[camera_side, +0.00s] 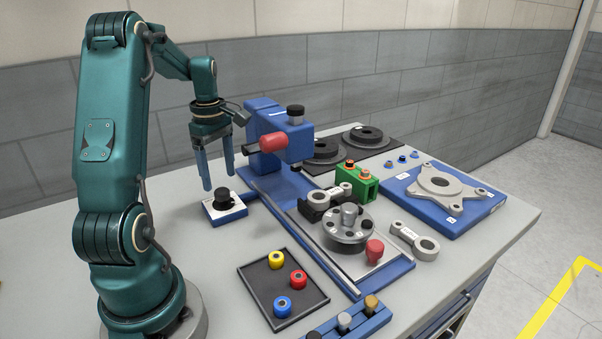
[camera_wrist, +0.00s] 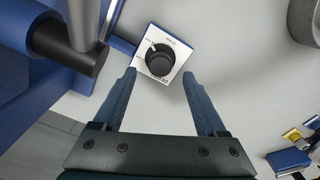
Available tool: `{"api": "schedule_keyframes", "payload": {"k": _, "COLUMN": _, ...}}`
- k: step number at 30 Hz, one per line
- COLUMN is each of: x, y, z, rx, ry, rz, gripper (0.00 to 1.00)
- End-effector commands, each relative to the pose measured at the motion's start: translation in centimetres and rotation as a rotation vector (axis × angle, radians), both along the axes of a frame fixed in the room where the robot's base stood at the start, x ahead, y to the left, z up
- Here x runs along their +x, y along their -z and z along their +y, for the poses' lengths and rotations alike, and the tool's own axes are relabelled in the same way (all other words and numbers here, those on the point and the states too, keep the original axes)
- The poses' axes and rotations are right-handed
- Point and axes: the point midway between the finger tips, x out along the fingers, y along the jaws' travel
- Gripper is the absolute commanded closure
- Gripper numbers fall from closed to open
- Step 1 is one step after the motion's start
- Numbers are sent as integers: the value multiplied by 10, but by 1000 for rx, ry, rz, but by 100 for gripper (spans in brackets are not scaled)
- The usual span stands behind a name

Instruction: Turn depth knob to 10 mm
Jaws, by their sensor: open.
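The depth knob (camera_side: 223,197) is a black dial on a small white-topped blue box, standing on the table left of the blue machine. In the wrist view the black knob (camera_wrist: 160,61) sits on its white plate, with small markings that I cannot read. My gripper (camera_side: 220,188) is open, its blue fingers pointing down above and around the knob area in the side view. In the wrist view the two fingers of my gripper (camera_wrist: 160,72) are spread wide, and the knob lies between and slightly beyond their tips. Contact with the knob is not visible.
The blue machine (camera_side: 262,118) with a red handle (camera_side: 274,142) stands close on the right of the knob box. A black tray (camera_side: 254,298) with coloured rings lies in front. Bare table is free left of the box.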

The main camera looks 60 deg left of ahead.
Motion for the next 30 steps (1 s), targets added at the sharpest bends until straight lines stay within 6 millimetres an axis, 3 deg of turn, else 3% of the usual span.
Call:
{"api": "schedule_keyframes", "payload": {"k": 4, "x": 0, "y": -12, "z": 0, "rx": 2, "ry": 0, "rz": -1, "gripper": 26}}
{"api": "schedule_keyframes", "payload": {"k": 13, "x": 0, "y": -13, "z": 0, "rx": 0, "ry": -5, "rz": 1, "gripper": 26}}
{"api": "schedule_keyframes", "payload": {"k": 19, "x": 0, "y": -11, "z": -1, "rx": -1, "ry": -141, "rz": 2, "gripper": 26}}
{"api": "schedule_keyframes", "payload": {"k": 30, "x": 0, "y": 28, "z": -2, "rx": -4, "ry": -149, "rz": 3, "gripper": 26}}
